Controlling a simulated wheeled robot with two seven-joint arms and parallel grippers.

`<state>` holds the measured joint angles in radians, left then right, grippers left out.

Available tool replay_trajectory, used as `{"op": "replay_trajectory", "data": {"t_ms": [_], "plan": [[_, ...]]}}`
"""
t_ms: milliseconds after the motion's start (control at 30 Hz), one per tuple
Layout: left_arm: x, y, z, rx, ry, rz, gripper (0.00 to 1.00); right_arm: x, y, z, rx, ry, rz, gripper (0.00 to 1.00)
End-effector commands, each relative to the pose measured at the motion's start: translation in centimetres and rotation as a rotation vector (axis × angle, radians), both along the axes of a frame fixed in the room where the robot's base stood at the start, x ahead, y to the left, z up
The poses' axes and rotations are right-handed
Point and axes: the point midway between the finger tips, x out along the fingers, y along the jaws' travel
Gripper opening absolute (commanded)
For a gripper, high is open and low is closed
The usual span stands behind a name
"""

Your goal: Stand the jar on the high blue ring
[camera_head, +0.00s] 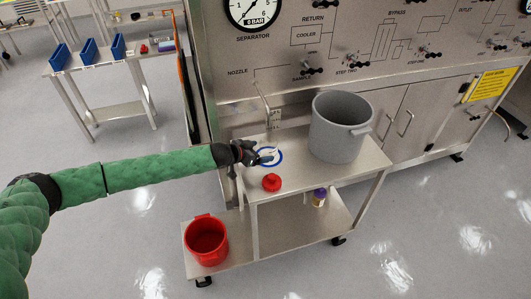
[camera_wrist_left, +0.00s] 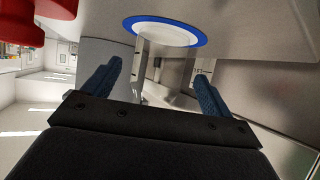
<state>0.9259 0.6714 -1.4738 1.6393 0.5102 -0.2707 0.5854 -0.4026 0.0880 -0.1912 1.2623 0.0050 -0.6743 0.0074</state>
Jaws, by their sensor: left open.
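A small jar with a purple lid (camera_head: 319,197) stands on the cart's lower shelf, under the front edge of the top; I take it to be the task's jar. The high blue ring (camera_head: 279,160) lies on the cart's top, left of the grey bucket. It also shows whole, with a pale centre, at the top of the left wrist view (camera_wrist_left: 201,42). My left gripper (camera_head: 262,156) is at the ring's left side, partly covering it in the head view. Its two blue fingers (camera_wrist_left: 157,68) are apart with nothing seen held between them. My right gripper is out of view.
A large grey bucket (camera_head: 338,133) stands on the cart's top (camera_head: 300,180). A red object (camera_head: 271,183) sits near its front edge. A red bucket (camera_head: 206,241) stands on the lower shelf's left end. The steel panel (camera_head: 300,50) rises behind the cart.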

Motion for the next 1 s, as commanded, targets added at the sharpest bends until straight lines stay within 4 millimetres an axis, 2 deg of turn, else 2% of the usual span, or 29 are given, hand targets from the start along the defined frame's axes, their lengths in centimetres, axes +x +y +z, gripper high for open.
{"op": "replay_trajectory", "data": {"t_ms": [200, 433, 1000], "plan": [[-2.1, 2.4, 1.4, -0.001, 0.001, 0.000, 0.85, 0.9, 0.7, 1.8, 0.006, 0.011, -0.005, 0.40], [-3.5, 4.1, 2.7, 0.000, 0.001, 0.001, 0.85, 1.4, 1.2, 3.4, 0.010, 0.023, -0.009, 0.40], [-4.1, 4.6, 3.3, 0.000, 0.001, 0.000, 0.85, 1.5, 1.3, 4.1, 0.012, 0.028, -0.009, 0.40]]}}
